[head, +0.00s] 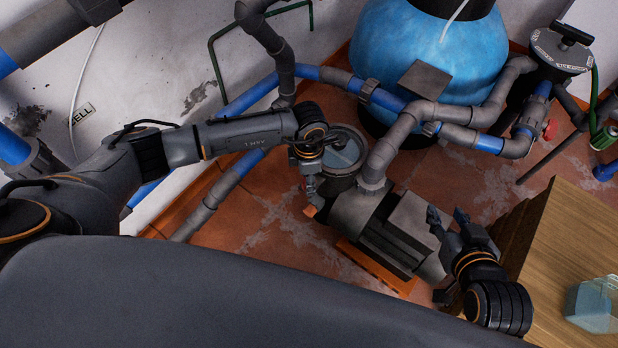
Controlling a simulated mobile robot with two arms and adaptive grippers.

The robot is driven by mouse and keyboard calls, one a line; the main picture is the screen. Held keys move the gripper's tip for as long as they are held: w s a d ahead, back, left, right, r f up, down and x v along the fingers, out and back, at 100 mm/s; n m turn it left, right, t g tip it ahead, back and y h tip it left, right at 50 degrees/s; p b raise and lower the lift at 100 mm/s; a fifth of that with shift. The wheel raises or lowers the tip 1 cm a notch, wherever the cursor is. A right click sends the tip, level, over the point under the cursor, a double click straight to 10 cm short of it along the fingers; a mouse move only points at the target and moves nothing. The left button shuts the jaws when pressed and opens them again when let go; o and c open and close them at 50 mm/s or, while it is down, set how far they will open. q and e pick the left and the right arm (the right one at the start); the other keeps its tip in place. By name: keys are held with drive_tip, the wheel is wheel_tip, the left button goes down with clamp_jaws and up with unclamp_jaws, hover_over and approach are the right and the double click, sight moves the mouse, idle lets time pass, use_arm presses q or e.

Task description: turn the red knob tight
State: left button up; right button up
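A small red knob (550,130) shows at the right, on the grey and blue pipework beside the blue tank. My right gripper (447,216) is open and empty, between the pump and the wooden surface, well to the left of and nearer than this knob. My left gripper (311,188) points down beside the round clear-lidded housing (343,150) of the pump. A small orange-red piece (309,211) shows just below its fingers; I cannot tell what it is or whether the fingers touch it. The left fingers are small and partly overlapped, so their opening is unclear.
A wooden surface (560,245) with a clear container (594,305) is at the right.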

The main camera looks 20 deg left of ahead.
use_arm(q)
drive_tip(key=shift+o, duration=1)
wheel_tip(320, 180, up, 12)
drive_tip(key=shift+w, duration=0.25)
drive_tip(key=shift+a, duration=0.1)
